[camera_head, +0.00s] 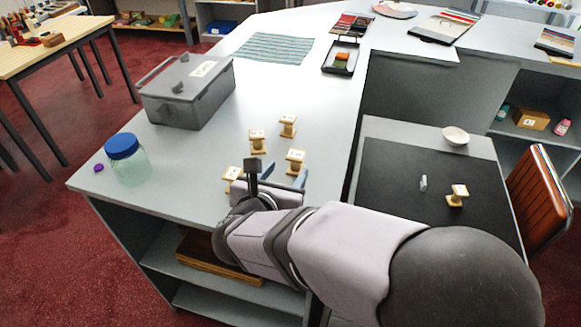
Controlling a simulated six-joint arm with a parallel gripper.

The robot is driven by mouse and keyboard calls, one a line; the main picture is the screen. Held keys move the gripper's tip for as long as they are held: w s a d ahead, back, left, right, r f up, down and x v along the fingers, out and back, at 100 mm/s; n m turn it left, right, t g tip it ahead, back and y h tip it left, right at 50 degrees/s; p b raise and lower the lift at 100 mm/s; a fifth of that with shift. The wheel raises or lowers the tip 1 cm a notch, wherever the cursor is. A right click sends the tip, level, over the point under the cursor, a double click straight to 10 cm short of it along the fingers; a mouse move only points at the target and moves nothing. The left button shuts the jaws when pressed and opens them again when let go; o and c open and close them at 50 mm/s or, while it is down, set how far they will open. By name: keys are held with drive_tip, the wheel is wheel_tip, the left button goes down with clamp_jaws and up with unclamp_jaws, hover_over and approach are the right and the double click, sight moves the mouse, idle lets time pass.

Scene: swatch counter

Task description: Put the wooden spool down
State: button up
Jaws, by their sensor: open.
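Two more, a spool (257,140) and a spool (288,125), stand farther back. One more spool (457,195) stands upright on the black mat (400,160) at right. My gripper is open, low over the counter's front part. I cannot tell whether its fingers touch the nearest spool.
A grey lidded box (187,92) and a blue-lidded jar (129,162) stand on the left of the counter. A striped cloth (273,47) and a black tray (341,58) lie behind. A small grey item (423,183) and a white bowl (455,136) are at right.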

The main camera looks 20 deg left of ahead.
drive_tip(key=shift+v, duration=1.4)
drive_tip(key=shift+w+r, duration=0.1)
drive_tip(key=shift+w+r+n, duration=0.15)
drive_tip(key=shift+w+n, duration=0.1)
drive_tip(key=shift+n, duration=0.05)
drive_tip(key=w+d+r+n+g+y+p, duration=0.1)
drive_tip(key=w+r+n+y+p, duration=0.3)
drive_tip(key=n, duration=0.9)
drive_tip(key=d+f+n+g+p, duration=0.2)
drive_tip(key=d+f+n+g, duration=0.3)
drive_tip(key=n, duration=0.5)
drive_tip(key=s+d+f+n+g+h, duration=0.2)
drive_tip(key=s+d+f+n, duration=0.3)
drive_tip(key=s+d, duration=0.4)
drive_tip(key=s+d+f+n+g+h, duration=0.2)
drive_tip(key=s+d+f+n+g, duration=0.3)
drive_tip(key=d, duration=1)
drive_tip(key=s+n, duration=0.2)
drive_tip(key=s, duration=0.2)
drive_tip(key=shift+s+d+g, duration=0.3)
